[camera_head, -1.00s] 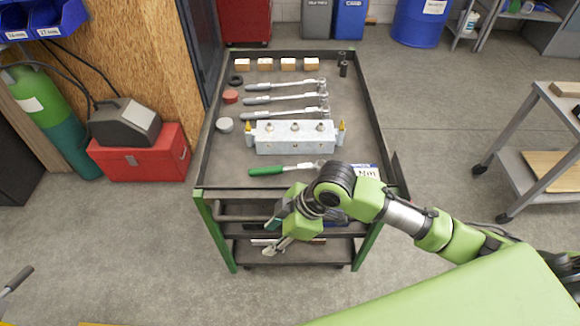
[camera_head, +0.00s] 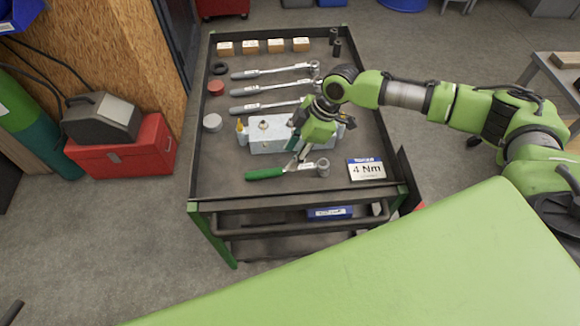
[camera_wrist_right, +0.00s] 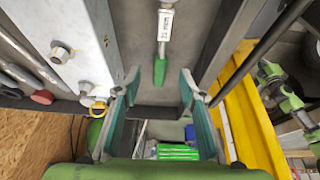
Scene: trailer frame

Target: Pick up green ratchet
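The green ratchet (camera_head: 265,173) lies on the top tray of the cart, in front of the metal block, with its green handle to the left and its head to the right. My right gripper (camera_head: 300,157) is over the tray, close to the ratchet's shaft and beside the block. In the right wrist view the gripper (camera_wrist_right: 160,88) is open, its two fingers apart. The ratchet's green handle (camera_wrist_right: 160,70) shows beyond the gap between the fingertips, with nothing held. My left gripper is out of view.
The metal block (camera_head: 270,146) stands just behind the ratchet. A "4 Nm" sign (camera_head: 366,169) is to its right. Other ratchets (camera_head: 262,90), small wooden blocks (camera_head: 249,47) and round caps (camera_head: 212,122) lie farther back. The tray (camera_head: 225,186) has a raised rim.

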